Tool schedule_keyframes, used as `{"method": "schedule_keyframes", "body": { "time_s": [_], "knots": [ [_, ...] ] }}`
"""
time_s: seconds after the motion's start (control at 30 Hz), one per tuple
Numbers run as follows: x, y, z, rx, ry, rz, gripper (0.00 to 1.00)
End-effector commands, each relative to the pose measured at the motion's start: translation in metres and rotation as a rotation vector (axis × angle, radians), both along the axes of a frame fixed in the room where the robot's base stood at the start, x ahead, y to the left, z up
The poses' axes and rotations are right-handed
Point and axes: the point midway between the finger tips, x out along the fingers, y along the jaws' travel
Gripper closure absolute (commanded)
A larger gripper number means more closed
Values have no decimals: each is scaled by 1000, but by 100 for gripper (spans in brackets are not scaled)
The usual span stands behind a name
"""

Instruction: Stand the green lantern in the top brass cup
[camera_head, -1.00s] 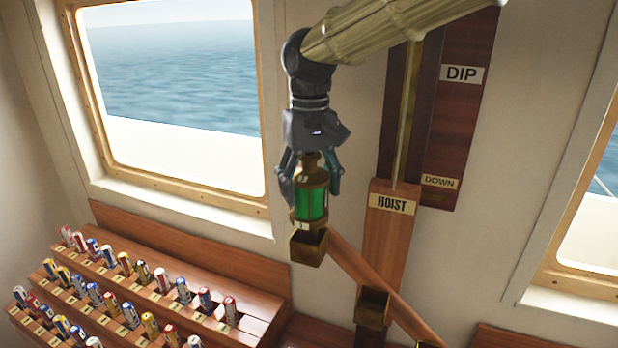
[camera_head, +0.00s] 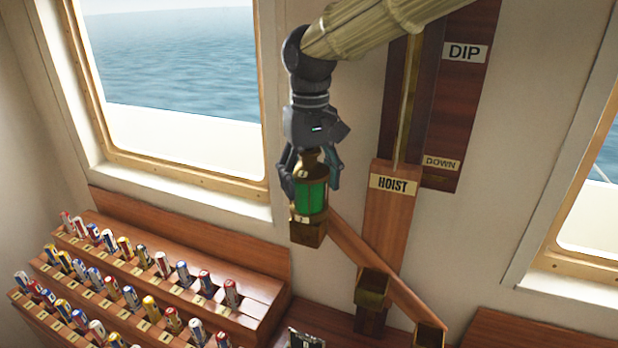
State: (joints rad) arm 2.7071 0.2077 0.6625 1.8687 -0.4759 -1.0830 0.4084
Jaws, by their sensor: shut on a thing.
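The green lantern (camera_head: 312,196) has a green glass body with a brass cap and base. It is upright, and my gripper (camera_head: 312,178) is shut on it from above, with dark fingers on both sides. The top brass cup (camera_head: 307,235) is a square cup at the upper left end of a slanted wooden bar. The lantern's base is at the cup's mouth; I cannot tell how deep it sits inside.
Two more brass cups, a middle one (camera_head: 372,287) and a lower one (camera_head: 429,335), sit along the slanted bar (camera_head: 365,255). The HOIST post (camera_head: 388,215) stands right of my gripper. Stepped racks (camera_head: 180,270) of rolled flags fill the lower left.

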Motion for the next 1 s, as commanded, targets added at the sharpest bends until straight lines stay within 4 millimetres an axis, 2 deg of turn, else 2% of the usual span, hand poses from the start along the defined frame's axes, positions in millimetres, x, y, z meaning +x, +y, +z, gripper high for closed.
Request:
{"method": "schedule_keyframes", "body": {
  "time_s": [0.07,0.1,0.23,0.67,0.83,1.0],
  "knots": [
    [0,0,1,0,-1,0,74],
    [0,0,1,0,-1,0,32],
    [0,0,1,0,-1,0,8],
    [0,0,3,0,-1,-1,8],
    [1,0,21,1,-2,-2,8],
    [1,0,52,1,-4,-1,8]
  ]
}}
